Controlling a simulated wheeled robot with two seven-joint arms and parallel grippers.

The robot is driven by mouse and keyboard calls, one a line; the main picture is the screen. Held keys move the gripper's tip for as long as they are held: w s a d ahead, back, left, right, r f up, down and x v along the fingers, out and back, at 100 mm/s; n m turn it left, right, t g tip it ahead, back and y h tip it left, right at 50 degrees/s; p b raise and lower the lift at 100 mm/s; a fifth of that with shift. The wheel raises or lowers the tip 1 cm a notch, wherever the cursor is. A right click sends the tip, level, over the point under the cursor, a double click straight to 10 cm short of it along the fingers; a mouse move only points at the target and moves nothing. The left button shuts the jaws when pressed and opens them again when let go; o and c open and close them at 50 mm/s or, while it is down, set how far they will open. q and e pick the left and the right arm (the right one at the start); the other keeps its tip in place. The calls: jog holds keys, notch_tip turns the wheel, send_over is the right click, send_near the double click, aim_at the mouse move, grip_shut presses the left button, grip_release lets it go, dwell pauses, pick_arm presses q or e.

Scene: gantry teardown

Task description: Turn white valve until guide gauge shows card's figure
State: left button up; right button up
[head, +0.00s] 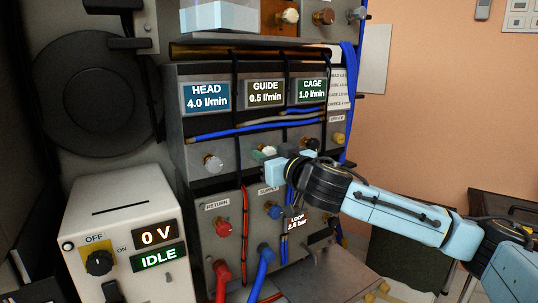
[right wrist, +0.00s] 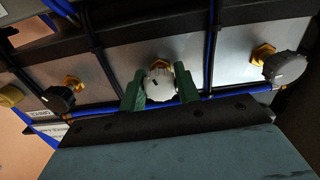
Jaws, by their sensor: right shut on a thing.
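The guide gauge (head: 265,92) in the head view reads 0.5 l/min, between the head gauge (head: 206,96) at 4.0 and the cage gauge (head: 312,91) at 1.0. A card (head: 340,90) with small print is right of the gauges; its figures are too small to read surely. The white valve (right wrist: 159,84) sits below on a brass stem, its dark pointer mark near its upper left. My right gripper (right wrist: 160,91) has its green fingers on either side of the valve, shut on it. In the head view my right gripper (head: 268,157) partly hides the valve. My left gripper is not in view.
Below are a red return valve (head: 223,229) and a blue supply valve (head: 273,210). A white control box (head: 120,235) stands at lower left.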

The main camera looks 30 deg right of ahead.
jog(key=shift+n+p, duration=0.75)
jog(key=shift+n, duration=0.35)
jog(key=n+p, duration=0.2)
jog(key=n, duration=0.1)
jog(key=shift+r+n, duration=0.15)
jog(key=shift+n, duration=0.15)
jog(key=shift+n+p, duration=0.5)
jog(key=shift+p, duration=0.05)
jog(key=n+p, duration=0.2)
jog(key=shift+n, duration=0.3)
jog(key=n+p, duration=0.2)
jog(key=shift+d+n, duration=0.1)
jog(key=shift+n, duration=0.3)
jog(key=n+p, duration=0.3)
jog(key=n, duration=0.1)
jog(key=shift+r, duration=0.1)
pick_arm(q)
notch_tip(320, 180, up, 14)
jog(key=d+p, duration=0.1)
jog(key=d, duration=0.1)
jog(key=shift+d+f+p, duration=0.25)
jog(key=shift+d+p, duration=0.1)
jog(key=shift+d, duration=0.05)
pick_arm(e)
jog(key=shift+n, duration=1.4)
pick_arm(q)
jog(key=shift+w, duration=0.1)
